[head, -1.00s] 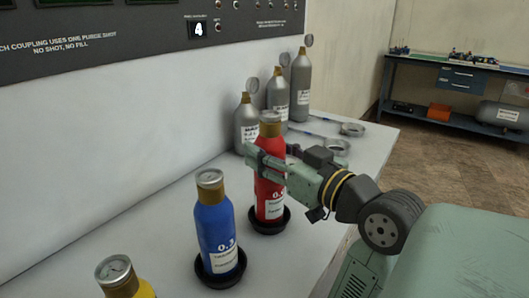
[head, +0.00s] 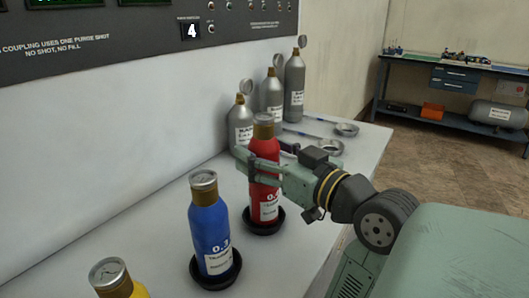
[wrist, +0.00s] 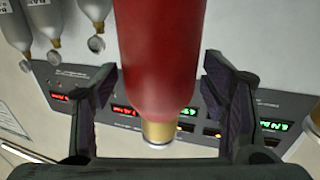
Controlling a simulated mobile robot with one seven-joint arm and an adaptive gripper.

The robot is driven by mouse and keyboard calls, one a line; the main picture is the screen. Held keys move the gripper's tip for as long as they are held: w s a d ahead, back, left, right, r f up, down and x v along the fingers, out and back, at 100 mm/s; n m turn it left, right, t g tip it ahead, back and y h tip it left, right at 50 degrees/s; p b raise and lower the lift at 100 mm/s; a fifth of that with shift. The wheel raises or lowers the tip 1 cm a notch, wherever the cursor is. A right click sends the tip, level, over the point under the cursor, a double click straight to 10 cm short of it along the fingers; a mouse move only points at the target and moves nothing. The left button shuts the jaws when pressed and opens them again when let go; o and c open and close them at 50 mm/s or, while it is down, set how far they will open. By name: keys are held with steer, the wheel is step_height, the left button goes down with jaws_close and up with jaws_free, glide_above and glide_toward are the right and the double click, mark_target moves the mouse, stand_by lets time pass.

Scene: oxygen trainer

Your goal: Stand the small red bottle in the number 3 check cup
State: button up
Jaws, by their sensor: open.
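The small red bottle (head: 265,174) stands upright in a black round cup (head: 263,220) on the bench in the head view. I cannot read a number on that cup. My gripper (head: 258,168) is around the bottle's upper body, its fingers on either side. In the wrist view the red bottle (wrist: 158,60) lies between the two open fingers of my gripper (wrist: 160,95), with a gap showing on each side. The bottle's brass neck (wrist: 158,130) also shows there.
A blue bottle (head: 212,232) stands in another black cup (head: 215,273) to the front left. A yellow bottle (head: 120,284) is cut off at the lower edge. A control panel (head: 120,30) is on the wall.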

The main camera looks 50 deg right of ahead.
steer(key=s+a+b, duration=0.2)
steer(key=s, duration=0.9)
steer(key=shift+s, duration=0.35)
